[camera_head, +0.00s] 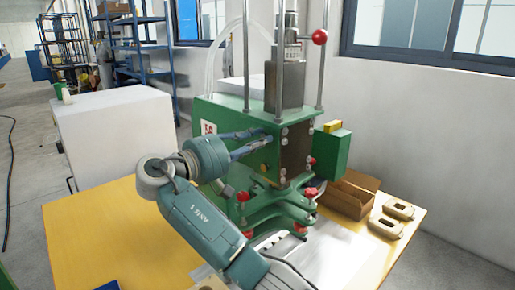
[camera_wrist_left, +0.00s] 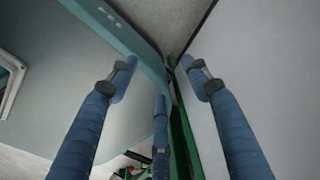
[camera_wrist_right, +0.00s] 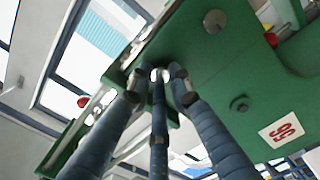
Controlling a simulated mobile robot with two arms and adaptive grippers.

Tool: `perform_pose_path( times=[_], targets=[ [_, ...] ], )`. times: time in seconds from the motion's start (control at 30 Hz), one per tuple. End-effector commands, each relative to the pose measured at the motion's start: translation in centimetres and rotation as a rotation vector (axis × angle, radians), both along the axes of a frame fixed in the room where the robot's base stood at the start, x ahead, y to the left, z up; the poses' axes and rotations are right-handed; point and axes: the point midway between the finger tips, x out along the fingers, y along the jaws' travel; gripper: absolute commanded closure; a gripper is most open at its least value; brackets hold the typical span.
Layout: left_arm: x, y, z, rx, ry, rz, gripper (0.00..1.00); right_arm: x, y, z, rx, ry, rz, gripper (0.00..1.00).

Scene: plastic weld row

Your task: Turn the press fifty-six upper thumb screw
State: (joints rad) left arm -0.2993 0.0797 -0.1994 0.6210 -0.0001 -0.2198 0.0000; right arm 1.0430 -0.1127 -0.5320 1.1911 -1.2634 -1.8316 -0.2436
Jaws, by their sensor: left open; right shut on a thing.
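The green press (camera_head: 230,113) with the red number label 56 (camera_head: 208,128) stands on the yellow table. My right gripper (camera_head: 268,143) reaches the press's side near its front edge. In the right wrist view its fingers (camera_wrist_right: 158,82) are closed around a small round silver screw head (camera_wrist_right: 160,75), the thumb screw, partly hidden by the fingertips. The label (camera_wrist_right: 284,130) appears upside down there. My left gripper (camera_wrist_left: 165,78) is open with nothing between its fingers; it is outside the head view.
Red knobs (camera_head: 310,193) sit low on the press, and a red ball handle (camera_head: 320,37) is at its top. A cardboard box (camera_head: 349,195) and tan parts (camera_head: 385,226) lie at the right. A white cabinet (camera_head: 115,135) stands left. The table's left part (camera_head: 95,235) is mostly clear.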

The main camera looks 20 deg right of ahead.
Motion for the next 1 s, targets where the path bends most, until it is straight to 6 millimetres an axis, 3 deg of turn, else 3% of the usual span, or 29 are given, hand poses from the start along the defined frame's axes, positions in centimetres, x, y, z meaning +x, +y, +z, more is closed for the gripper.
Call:
perform_pose_path(
  times=[0.5,0.53,0.6,1.0],
  targets=[
    [-0.02,-0.04,-0.37,-0.001,0.000,0.000,0.51,-0.04,0.01,-0.29,0.012,-0.016,-0.002,1.00],
    [-0.02,-0.04,-0.37,0.000,0.000,-0.001,0.51,-0.04,0.01,-0.29,0.012,-0.016,-0.002,0.77],
    [-0.02,-0.04,-0.37,-0.001,0.000,-0.001,0.51,-0.03,0.01,-0.26,0.012,-0.017,-0.001,0.63],
    [-0.28,0.13,-0.39,0.002,0.004,0.000,0.51,-0.19,0.70,-0.11,0.010,-0.019,0.001,0.62]
  ],
)
